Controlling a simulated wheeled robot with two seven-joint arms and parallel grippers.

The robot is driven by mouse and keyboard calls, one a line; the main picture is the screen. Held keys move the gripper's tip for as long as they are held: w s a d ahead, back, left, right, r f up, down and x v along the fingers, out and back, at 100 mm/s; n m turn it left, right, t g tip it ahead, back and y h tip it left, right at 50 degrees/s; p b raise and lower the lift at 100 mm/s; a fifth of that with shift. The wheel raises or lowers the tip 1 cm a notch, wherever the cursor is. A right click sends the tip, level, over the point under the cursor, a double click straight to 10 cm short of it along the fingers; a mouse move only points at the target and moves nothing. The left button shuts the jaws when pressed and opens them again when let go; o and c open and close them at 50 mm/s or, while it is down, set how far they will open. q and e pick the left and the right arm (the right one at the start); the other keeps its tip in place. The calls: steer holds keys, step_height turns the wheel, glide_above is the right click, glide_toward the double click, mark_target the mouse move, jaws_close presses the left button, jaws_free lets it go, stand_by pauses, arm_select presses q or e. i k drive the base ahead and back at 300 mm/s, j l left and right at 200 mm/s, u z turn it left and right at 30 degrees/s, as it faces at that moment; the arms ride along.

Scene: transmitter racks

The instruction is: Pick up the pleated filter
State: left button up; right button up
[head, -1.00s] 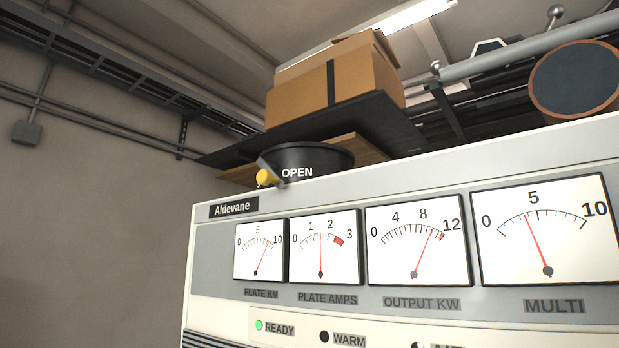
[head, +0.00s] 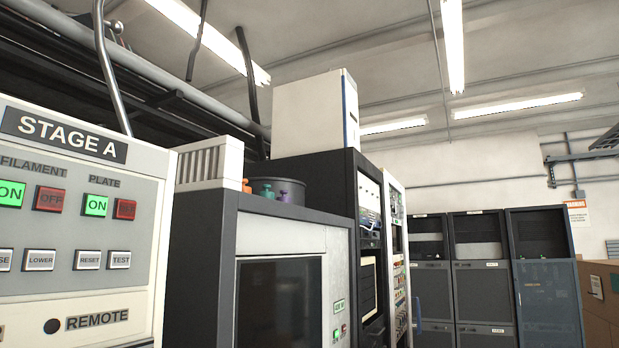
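A white block with vertical ridges, which looks like the pleated filter (head: 209,163), stands on top of a dark cabinet (head: 200,255) left of the picture's middle. Its ridged face is toward me, and its lower left part is hidden behind the white Stage A panel. Neither of my grippers is in view.
A dark round pan (head: 279,189) with small orange, teal and purple pieces at its rim sits right of the ridged block. A tall white box (head: 313,112) stands on a rack behind. The Stage A panel (head: 75,220) is close at left. Racks (head: 480,270) line the far wall.

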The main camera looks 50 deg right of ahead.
mark_target(217, 162)
steer(key=z, duration=0.95)
